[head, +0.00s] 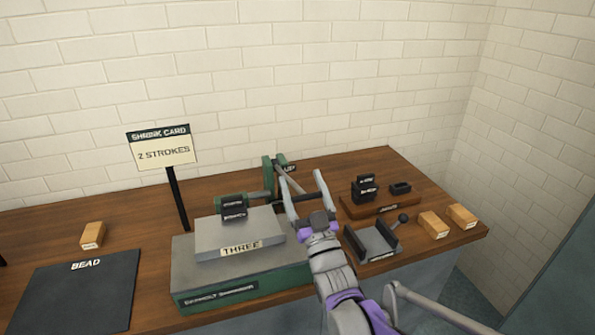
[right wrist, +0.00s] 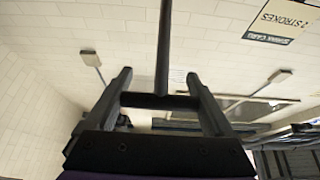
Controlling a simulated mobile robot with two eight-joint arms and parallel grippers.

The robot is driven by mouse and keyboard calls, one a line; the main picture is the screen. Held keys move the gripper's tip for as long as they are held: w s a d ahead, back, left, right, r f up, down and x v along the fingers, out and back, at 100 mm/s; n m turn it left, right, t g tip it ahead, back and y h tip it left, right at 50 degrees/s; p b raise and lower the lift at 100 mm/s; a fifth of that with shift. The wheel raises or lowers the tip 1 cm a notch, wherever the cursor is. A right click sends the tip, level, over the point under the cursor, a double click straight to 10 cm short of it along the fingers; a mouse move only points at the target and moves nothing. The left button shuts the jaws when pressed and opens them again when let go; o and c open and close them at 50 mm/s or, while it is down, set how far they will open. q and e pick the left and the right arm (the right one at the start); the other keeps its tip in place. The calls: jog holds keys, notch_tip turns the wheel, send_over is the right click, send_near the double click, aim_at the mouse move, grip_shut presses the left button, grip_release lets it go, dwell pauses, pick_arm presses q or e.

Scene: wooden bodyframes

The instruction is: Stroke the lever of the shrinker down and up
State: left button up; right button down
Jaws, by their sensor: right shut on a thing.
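The shrinker (head: 267,175) is a green machine at the back of the wooden bench, with dark jaws (head: 234,208) at its left. My right gripper (head: 303,178) is at the lever's near end, one finger on each side. In the right wrist view, a dark crossbar (right wrist: 160,101) at the end of the lever's shaft (right wrist: 164,45) spans between the fingers, and the right gripper (right wrist: 162,82) is shut on it. My left gripper is out of view.
A grey plate marked THREE (head: 225,249) lies on a green-sided block left of my arm. A SHRINK CARD sign (head: 162,150) reads 2 STROKES. A black BEAD mat (head: 75,292), small fixtures (head: 372,240) and wooden blocks (head: 433,224) sit around the bench.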

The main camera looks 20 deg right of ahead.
jog(key=shift+s+f+b, duration=0.2)
jog(key=shift+f+b, duration=0.1)
jog(key=shift+f, duration=0.5)
jog(key=shift+s+f+b, duration=0.25)
jog(key=shift+f, duration=0.5)
jog(key=shift+s+f+b, duration=0.2)
jog(key=shift+f+b, duration=0.1)
jog(key=shift+f, duration=0.5)
jog(key=shift+c, duration=0.6)
grip_release()
jog(key=shift+o, duration=0.6)
jog(key=shift+s, duration=0.15)
jog(key=shift+s, duration=0.1)
jog(key=v, duration=1)
jog(key=shift+s, duration=0.3)
jog(key=shift+f, duration=0.15)
